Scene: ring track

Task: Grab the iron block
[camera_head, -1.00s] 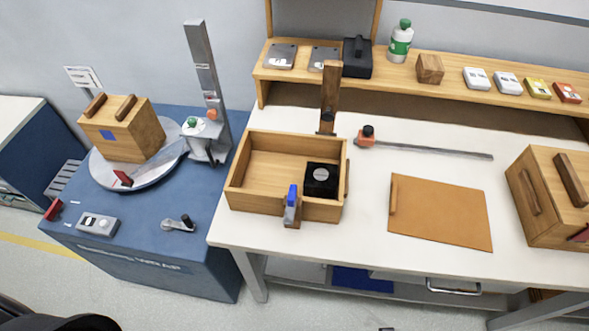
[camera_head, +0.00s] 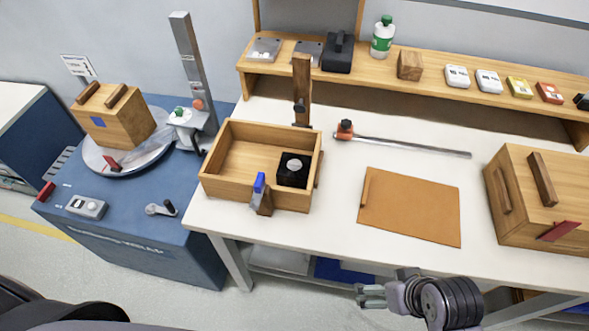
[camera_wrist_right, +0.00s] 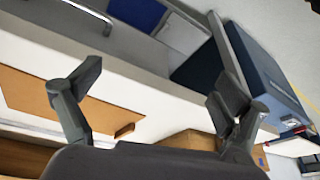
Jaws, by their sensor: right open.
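A black cube (camera_head: 293,171) with a grey disc on top sits in the right part of an open wooden box (camera_head: 247,187) on the white table; it looks like the iron block. A dark block with a handle (camera_head: 338,53) also stands on the back shelf. My right gripper (camera_head: 371,296) is at the table's front edge, lower right of the box and well apart from the cube. It is open and empty; both fingers show spread in the right wrist view (camera_wrist_right: 155,92). The cube cannot be made out in that view. My left gripper is not in view.
A blue-grey clamp (camera_head: 261,196) sits on the box's front wall. A brown upright post (camera_head: 302,88) stands behind it. A tan board (camera_head: 412,207) lies flat right of the box; a large wooden case (camera_head: 530,205) stands farther right. The blue turntable bench (camera_head: 130,232) is at left.

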